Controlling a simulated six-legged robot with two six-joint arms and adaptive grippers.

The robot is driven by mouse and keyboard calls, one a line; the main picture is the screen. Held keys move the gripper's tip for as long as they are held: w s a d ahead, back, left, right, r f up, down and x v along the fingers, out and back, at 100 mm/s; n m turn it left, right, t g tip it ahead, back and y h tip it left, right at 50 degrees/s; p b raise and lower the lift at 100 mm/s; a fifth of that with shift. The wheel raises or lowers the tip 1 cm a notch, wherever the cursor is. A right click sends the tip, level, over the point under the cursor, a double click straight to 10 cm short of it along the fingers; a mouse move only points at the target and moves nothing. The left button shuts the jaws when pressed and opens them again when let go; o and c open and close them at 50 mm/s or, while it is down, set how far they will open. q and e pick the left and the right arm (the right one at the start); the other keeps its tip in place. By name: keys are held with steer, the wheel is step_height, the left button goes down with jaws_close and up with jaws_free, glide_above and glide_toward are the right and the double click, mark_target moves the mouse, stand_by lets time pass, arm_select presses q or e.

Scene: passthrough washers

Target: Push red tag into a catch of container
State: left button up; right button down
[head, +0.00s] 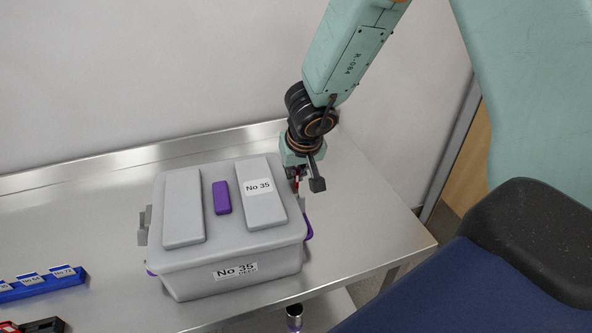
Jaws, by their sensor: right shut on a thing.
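A grey lidded container (230,277) labelled No 35 stands on the metal table. A grey catch (143,226) shows at its left side, and a purple part (308,229) shows at its right side. My right gripper (300,175) is shut on the red tag (296,185), at the container's far right edge. Only a small red piece of the tag shows. The gripper and lid hide most of it, and I cannot tell whether it touches the catch there. My left gripper is not in view.
The metal table (375,235) is clear to the right of the container. A blue rack (40,287) with numbered labels lies at the left, with a black and red object (40,325) in front of it. A wall rises behind the table.

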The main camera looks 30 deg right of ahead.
steer(key=shift+f+b, duration=0.3)
steer(key=shift+f, duration=0.15)
stand_by(0.4)
steer(key=shift+s, duration=0.1)
